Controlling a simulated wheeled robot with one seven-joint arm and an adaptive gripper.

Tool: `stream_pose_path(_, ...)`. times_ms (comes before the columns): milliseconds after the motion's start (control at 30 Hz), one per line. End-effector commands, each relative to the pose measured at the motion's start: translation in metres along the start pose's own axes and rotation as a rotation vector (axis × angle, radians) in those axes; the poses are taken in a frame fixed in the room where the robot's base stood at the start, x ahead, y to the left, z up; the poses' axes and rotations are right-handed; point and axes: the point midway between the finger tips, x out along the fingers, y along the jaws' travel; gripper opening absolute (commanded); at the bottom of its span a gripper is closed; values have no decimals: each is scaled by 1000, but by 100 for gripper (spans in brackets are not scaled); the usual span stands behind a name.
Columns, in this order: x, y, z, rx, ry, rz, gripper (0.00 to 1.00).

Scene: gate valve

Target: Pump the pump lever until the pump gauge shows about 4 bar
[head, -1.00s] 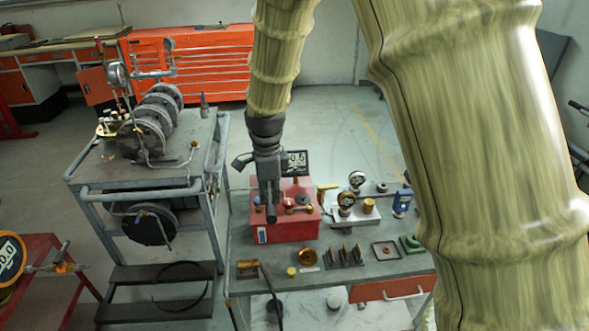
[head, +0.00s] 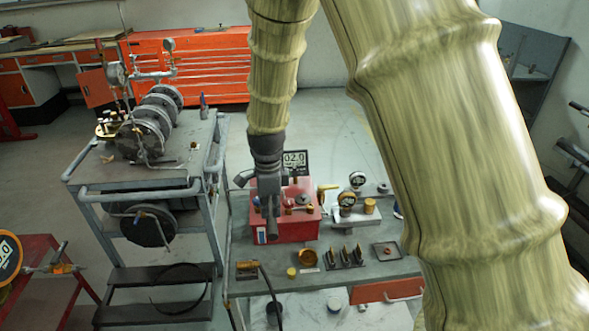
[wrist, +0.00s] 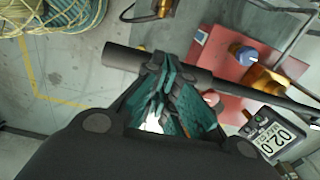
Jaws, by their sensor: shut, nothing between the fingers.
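The pump is a red box (head: 287,228) on the workbench in the head view, and its red top also shows in the wrist view (wrist: 228,62). Its digital pump gauge (head: 295,160) reads 02.0, and the wrist view shows the same reading (wrist: 284,142). The pump lever is a dark bar with a thick round end (wrist: 122,57), crossing behind my fingers in the wrist view; its end points toward the head camera (head: 273,234). My gripper (wrist: 175,95) is shut and empty, with its fingers over the lever. Whether they touch it I cannot tell.
A grey cart (head: 90,192) with a flanged assembly stands left. A dial gauge on a white block (head: 347,213) sits right of the pump. Small fittings, including a brass cup (head: 307,258), lie in front. My arm hides the bench's right end.

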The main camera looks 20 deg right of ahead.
Motion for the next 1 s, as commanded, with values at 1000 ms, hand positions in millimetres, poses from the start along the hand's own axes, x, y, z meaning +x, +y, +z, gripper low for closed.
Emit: stream_pose_path(1000,15,0,0,0,1,0,0)
